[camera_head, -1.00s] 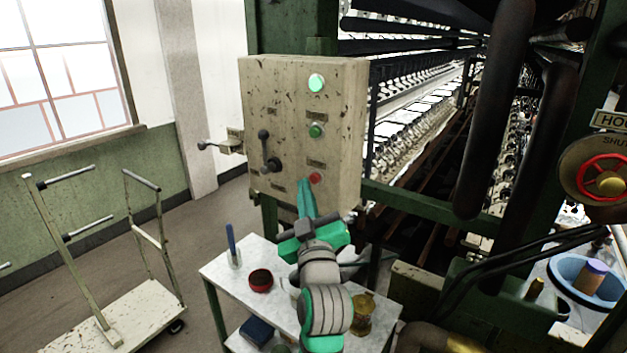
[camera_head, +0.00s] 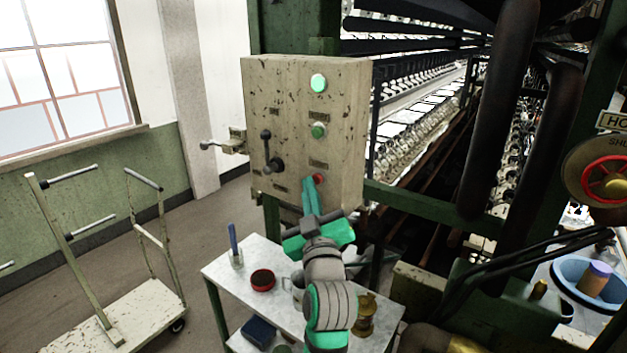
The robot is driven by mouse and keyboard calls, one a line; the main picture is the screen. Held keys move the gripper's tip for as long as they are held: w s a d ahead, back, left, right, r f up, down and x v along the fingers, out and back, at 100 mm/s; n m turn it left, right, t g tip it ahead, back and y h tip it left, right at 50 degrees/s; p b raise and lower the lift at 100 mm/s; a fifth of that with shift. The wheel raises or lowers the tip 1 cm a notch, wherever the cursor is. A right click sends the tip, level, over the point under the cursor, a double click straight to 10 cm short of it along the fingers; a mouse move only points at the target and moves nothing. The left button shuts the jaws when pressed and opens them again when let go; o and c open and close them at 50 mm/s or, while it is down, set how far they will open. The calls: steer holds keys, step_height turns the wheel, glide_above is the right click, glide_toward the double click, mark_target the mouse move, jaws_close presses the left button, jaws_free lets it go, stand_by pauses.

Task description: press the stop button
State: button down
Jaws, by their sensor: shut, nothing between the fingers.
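The control box (camera_head: 345,130) is a worn cream panel on the green machine frame. The red stop button (camera_head: 318,178) sits low on its face, right of centre. My gripper (camera_head: 309,182) is shut and empty, its green fingertips pointing up at the box just left of the red button. The fingers cover part of the button's left side; whether they touch it I cannot tell. Above it are a green button (camera_head: 319,131) and a lit green lamp (camera_head: 319,83). A dark lever (camera_head: 270,152) is to the left.
A small white table (camera_head: 231,274) below the box holds a red bowl (camera_head: 263,280), a cup with a blue stick (camera_head: 235,250) and a brass pot (camera_head: 366,314). A cart (camera_head: 137,316) stands at left. A red handwheel (camera_head: 607,180) is at right.

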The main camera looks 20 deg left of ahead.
steer(key=shift+w+d, duration=0.1)
steer(key=shift+d, duration=0.15)
steer(key=shift+w, duration=0.2)
stand_by(0.7)
steer(key=shift+s+a, duration=0.4)
steer(key=shift+s, duration=0.3)
steer(key=shift+s, duration=0.1)
steer(key=shift+s+a, duration=0.25)
steer(key=shift+s, duration=0.55)
steer(key=shift+s+a, duration=0.3)
steer(key=shift+s, duration=0.5)
steer(key=shift+s+a, duration=0.25)
steer(key=shift+s, duration=0.55)
steer(key=shift+w, duration=0.2)
